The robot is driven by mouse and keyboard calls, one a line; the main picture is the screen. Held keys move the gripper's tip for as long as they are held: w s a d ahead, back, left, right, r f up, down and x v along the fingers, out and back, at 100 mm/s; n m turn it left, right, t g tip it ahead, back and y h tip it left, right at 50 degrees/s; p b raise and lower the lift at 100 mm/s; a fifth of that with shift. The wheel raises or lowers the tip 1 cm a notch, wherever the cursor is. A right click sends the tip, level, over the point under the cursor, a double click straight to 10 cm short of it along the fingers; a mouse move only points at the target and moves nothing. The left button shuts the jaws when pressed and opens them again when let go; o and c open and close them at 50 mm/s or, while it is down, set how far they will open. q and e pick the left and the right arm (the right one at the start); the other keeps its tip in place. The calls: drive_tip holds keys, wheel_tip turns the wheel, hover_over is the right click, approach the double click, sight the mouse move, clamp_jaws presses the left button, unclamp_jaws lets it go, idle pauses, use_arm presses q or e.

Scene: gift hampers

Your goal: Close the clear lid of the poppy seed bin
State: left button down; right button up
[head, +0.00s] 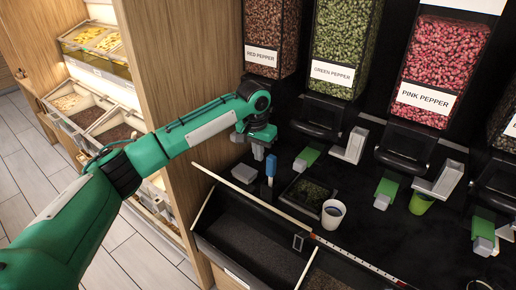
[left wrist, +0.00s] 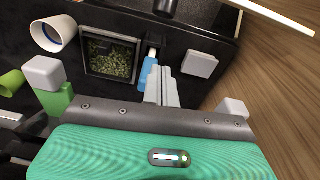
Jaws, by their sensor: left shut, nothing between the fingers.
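A bin with dark, fine contents (head: 255,236) sits at the lower middle of the head view; its front label is too small to read, so I cannot confirm it is the poppy seed bin. A pale strip (head: 250,197) runs along its back, and a thin pale edge (head: 202,208) slants at its left; these look like parts of a raised clear lid, whose pane I cannot make out. My left gripper (head: 258,151) is above and behind the bin, apart from it. In the left wrist view its grey fingers (left wrist: 162,88) are together and empty. My right gripper is out of view.
A small tray of green bits (head: 306,193), a blue-handled item (head: 270,168) and a white cup (head: 333,214) stand behind the bin. A green cup (head: 421,202) is farther right. Pepper dispensers (head: 340,45) hang above. A wooden panel (head: 172,60) stands left.

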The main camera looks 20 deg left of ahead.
sight(252, 202)
use_arm(q)
wheel_tip(252, 202, down, 8)
drive_tip(key=s+p, duration=0.3)
drive_tip(key=shift+a+r, duration=0.15)
drive_tip(key=shift+a, duration=0.15)
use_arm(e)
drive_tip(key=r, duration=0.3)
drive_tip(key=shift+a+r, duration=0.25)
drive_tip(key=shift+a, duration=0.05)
